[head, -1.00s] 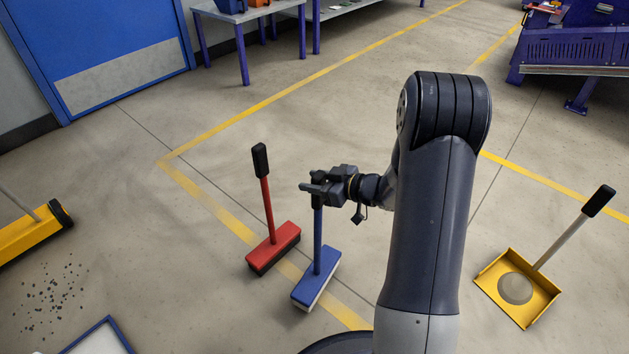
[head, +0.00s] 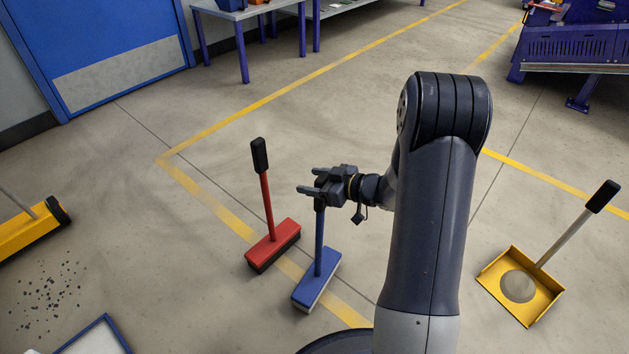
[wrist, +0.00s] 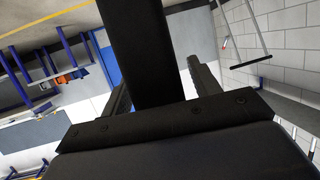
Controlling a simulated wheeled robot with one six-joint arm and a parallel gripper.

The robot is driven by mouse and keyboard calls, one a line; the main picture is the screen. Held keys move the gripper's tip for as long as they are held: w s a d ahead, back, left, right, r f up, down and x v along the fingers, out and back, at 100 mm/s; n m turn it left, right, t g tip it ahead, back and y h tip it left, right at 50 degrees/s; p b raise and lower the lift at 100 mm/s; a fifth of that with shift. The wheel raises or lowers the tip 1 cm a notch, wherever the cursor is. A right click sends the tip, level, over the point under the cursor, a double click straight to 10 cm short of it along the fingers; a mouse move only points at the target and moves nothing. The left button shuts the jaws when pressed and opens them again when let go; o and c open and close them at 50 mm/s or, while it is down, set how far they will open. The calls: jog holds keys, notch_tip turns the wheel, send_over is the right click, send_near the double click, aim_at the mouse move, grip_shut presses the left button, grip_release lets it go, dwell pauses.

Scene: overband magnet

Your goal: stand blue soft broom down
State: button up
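The blue soft broom (head: 317,284) stands upright with its wide blue head on the floor, close to a yellow floor line. Its blue stick rises to a black grip, which is partly hidden by my gripper in the head view. My gripper (head: 307,181) is level with the top of the handle, its two fingers spread apart. In the wrist view the dark broom handle (wrist: 140,45) stands between the two fingers, with a gap on each side.
A red broom (head: 273,246) stands just left of the blue one. A yellow dustpan (head: 500,290) with a long handle is at right. A yellow sweeping tool (head: 25,235) and dark scattered bits (head: 45,295) are at left. Open floor lies behind the brooms.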

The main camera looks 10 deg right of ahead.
jog(key=shift+o, duration=0.6)
jog(key=shift+f, duration=0.1)
jog(key=shift+s, duration=0.1)
jog(key=p+v, duration=0.3)
jog(key=v, duration=0.7)
jog(key=shift+s+d+r+p, duration=0.15)
jog(key=shift+d+r+p, duration=0.15)
jog(key=shift+p, duration=0.1)
jog(key=b+x, duration=0.1)
jog(key=x, duration=0.2)
jog(key=b+x, duration=0.1)
jog(key=x, duration=0.3)
jog(key=b+x, duration=0.2)
jog(key=x, duration=0.2)
jog(key=shift+s+f, duration=0.15)
jog(key=shift+f, duration=0.15)
jog(key=shift+r+p, duration=2.5)
jog(key=shift+f, duration=0.1)
